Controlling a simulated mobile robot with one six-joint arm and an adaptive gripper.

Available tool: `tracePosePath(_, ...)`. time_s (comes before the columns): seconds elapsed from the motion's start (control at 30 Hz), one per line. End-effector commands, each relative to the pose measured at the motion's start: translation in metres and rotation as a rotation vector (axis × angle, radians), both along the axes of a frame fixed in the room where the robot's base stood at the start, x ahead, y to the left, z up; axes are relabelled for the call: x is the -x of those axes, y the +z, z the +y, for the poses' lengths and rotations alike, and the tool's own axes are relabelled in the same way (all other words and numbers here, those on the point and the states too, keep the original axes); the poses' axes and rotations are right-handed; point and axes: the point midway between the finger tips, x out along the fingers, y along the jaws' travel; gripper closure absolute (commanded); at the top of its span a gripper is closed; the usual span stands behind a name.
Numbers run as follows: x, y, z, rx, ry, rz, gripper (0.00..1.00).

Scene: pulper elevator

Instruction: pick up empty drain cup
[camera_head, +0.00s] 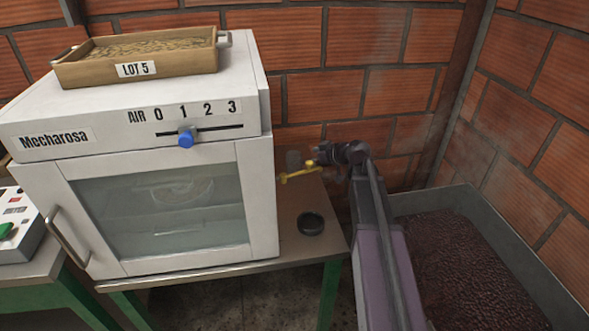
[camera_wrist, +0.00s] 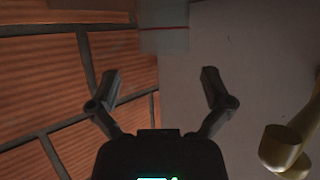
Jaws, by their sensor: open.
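In the wrist view my gripper (camera_wrist: 158,82) is open, its two dark fingers spread apart with nothing between the tips. A pale, see-through piece with a thin red line (camera_wrist: 164,28) shows beyond the fingertips at the top; it may be the drain cup, but its full shape is cut off. A brass-yellow fitting (camera_wrist: 285,148) is at the right of the wrist view. In the head view a yellow fitting (camera_head: 300,173) sits beside the machine, close to my arm's dark end. A small round black dish or cup (camera_head: 311,224) stands on the table, apart from my gripper.
The white Mecharosa machine (camera_head: 70,150) with a glass door (camera_head: 160,212) and blue slider knob (camera_head: 185,138) fills the left. A wooden LOT 5 tray (camera_head: 85,73) is on top. A grey bin (camera_head: 425,200) of dark beans stands at right. Brick walls are behind.

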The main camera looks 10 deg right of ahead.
Motion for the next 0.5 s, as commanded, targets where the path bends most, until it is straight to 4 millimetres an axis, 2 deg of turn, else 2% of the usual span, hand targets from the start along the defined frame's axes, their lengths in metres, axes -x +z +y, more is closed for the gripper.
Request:
tracePosePath(0.13,-0.0069,-0.0054,0.0072,0.0,0.001,0.0,0.0)
tracePosePath(0.5,-0.0076,-0.0051,0.0087,0.0,0.001,0.0,0.0)
